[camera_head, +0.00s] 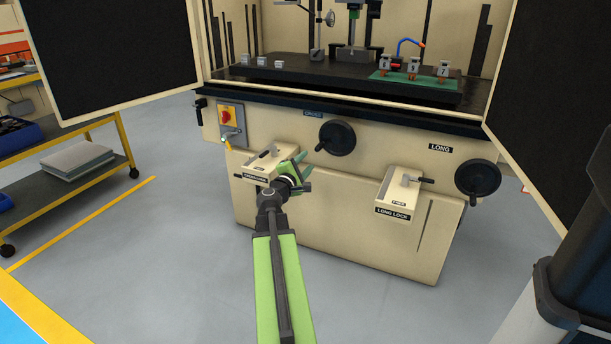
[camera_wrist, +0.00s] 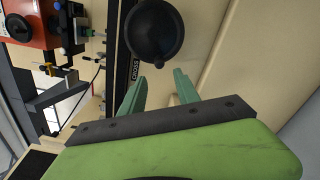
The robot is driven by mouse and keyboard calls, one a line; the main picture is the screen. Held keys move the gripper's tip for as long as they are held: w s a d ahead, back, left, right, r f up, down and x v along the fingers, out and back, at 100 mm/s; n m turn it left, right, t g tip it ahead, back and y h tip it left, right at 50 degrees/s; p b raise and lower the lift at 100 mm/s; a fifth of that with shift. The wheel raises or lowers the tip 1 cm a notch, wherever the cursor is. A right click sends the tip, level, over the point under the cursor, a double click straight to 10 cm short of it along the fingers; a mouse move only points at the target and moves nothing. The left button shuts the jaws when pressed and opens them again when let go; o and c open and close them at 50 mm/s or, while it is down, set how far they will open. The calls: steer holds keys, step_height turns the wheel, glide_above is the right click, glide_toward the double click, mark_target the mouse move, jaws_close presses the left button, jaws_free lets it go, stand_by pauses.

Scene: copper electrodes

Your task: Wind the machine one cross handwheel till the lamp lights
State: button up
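The cross handwheel (camera_head: 338,137) is a black round wheel on the cream machine front, beside the CROSS label (camera_head: 313,113). A small handle sticks out at its lower left. In the wrist view the handwheel (camera_wrist: 155,32) fills the top middle, beyond my fingertips. My gripper (camera_head: 301,168) is below and left of the wheel, apart from it, in front of the left lock box. In the wrist view my gripper (camera_wrist: 158,90) has its two green fingers spread with nothing between them. I cannot make out a lamp for certain.
The left lock box (camera_head: 258,165) with a lever sits close behind my gripper. The LONG LOCK box (camera_head: 398,192) and LONG handwheel (camera_head: 478,177) are to the right. A red and yellow switch (camera_head: 227,116) is at the left. Open dark doors (camera_head: 115,50) flank the machine.

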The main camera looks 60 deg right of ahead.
mark_target(316, 150)
steer(key=shift+w+d, duration=0.2)
steer(key=shift+d, duration=2.25)
steer(key=shift+w+d, duration=0.15)
steer(key=shift+d, duration=2.3)
jaws_close()
